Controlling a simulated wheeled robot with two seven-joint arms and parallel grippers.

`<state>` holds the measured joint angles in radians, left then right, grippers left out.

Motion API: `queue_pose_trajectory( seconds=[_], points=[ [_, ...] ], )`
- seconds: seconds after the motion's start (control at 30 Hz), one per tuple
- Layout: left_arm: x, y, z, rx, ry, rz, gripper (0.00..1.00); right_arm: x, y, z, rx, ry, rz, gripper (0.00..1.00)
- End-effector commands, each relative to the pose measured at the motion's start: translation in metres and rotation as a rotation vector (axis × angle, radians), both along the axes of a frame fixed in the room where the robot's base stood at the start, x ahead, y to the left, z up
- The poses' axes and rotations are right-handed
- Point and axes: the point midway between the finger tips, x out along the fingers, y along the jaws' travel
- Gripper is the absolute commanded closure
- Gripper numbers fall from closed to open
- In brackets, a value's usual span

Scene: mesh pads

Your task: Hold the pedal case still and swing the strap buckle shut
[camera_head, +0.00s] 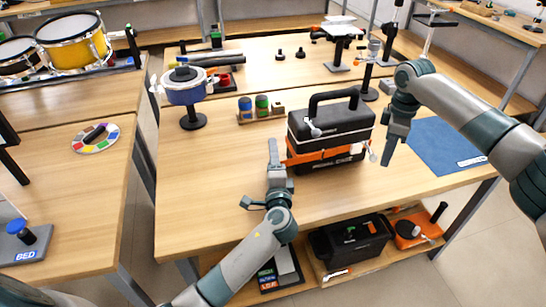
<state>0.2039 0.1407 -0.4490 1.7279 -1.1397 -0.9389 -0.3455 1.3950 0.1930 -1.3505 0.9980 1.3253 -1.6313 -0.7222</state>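The pedal case (330,122) is black with a top handle and stands upright on the wooden table. An orange strap (318,157) runs along its front. A small pale lever-like piece (313,128) sticks out at the upper front left, and another (373,153) shows at the right end; I cannot tell which is the buckle. My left gripper (273,152) is beside the case's front left corner, close to the strap's left end; contact is unclear. My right gripper (387,160) points down just right of the case, apart from it. Neither finger gap is clear.
A blue mat (445,146) lies right of my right gripper. A blue pot on a stand (185,88) and a wooden holder with coloured jars (261,112) stand behind left. A black bin (350,246) sits on the lower shelf. The table's front left is clear.

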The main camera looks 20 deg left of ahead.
Motion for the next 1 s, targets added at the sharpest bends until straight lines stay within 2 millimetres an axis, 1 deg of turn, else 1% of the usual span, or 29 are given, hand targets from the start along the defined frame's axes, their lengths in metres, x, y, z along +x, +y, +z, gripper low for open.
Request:
queue_pose_trajectory(
  seconds=[0.03,0.13,0.17,0.47,0.87,1.0],
  points=[
    [-0.001,0.000,-0.007,-0.001,0.012,0.000,1.00,0.000,0.000,-0.001,0.000,0.000,0.000,0.95],
    [-0.001,0.000,-0.007,-0.001,0.011,0.000,1.00,0.000,0.000,-0.001,0.000,0.000,0.000,0.95],
    [-0.001,0.000,-0.007,-0.001,0.011,0.000,1.00,0.000,0.000,-0.001,0.000,0.000,0.000,1.00],
    [-0.001,0.000,-0.006,-0.001,0.011,0.000,1.00,0.000,0.000,-0.001,0.000,0.000,0.000,1.00],
    [-0.001,0.000,-0.006,-0.001,0.009,0.000,1.00,0.001,0.012,0.000,0.001,0.001,0.000,1.00],
    [-0.001,-0.001,-0.006,-0.001,0.009,-0.001,1.00,0.001,0.013,0.000,0.001,0.000,0.000,1.00]
  ],
)
